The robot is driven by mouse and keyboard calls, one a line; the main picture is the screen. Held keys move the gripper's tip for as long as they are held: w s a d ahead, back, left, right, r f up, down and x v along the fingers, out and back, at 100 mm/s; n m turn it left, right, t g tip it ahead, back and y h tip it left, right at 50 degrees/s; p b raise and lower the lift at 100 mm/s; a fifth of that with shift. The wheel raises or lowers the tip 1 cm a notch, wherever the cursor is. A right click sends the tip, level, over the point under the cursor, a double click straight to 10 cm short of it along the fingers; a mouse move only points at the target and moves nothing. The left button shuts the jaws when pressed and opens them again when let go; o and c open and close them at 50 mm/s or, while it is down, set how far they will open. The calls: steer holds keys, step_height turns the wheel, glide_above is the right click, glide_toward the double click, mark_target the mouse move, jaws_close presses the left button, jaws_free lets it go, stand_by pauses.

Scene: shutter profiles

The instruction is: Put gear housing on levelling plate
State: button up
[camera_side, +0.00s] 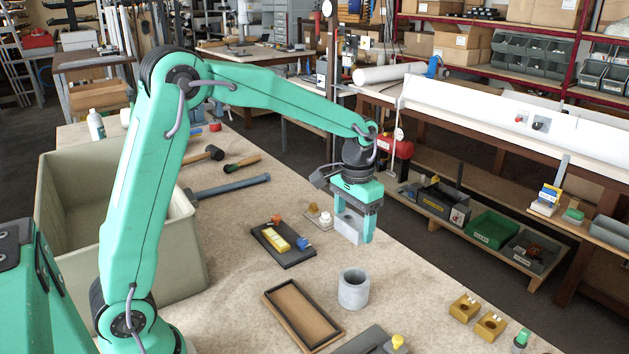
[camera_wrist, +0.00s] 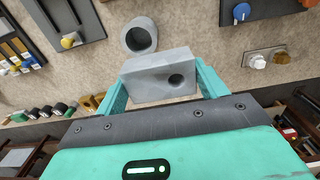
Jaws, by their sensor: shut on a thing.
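My gripper (camera_side: 355,228) is shut on a grey block with a round hole, which I take to be the gear housing (camera_side: 347,227). It holds the block above the bench, behind a grey hollow cylinder (camera_side: 353,289). In the wrist view the block (camera_wrist: 160,77) sits between the two green fingers, its hole facing the camera. I cannot tell for certain which piece is the levelling plate. A dark plate (camera_side: 289,259) with a yellow block and blue and orange knobs lies left of my gripper. Another dark plate (camera_side: 366,340) with a yellow knob is cut off at the front edge.
A dark-rimmed brown tray (camera_side: 303,314) lies left of the cylinder. A small pale plate (camera_side: 319,217) with knobs is close to my gripper's left. Brass blocks (camera_side: 490,325) stand front right. A large beige bin (camera_side: 75,205) and a grey bar (camera_side: 230,187) are to the left.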

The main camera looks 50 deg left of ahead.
steer(key=s+r, duration=0.3)
steer(key=s, duration=0.2)
glide_above(290, 235)
step_height(290, 235, down, 13)
steer(key=shift+r, duration=0.1)
stand_by(0.7)
steer(key=shift+d+f, duration=0.1)
steer(key=shift+f, duration=1.95)
steer(key=shift+f, duration=0.1)
steer(key=o, duration=1)
steer(key=shift+c, duration=0.2)
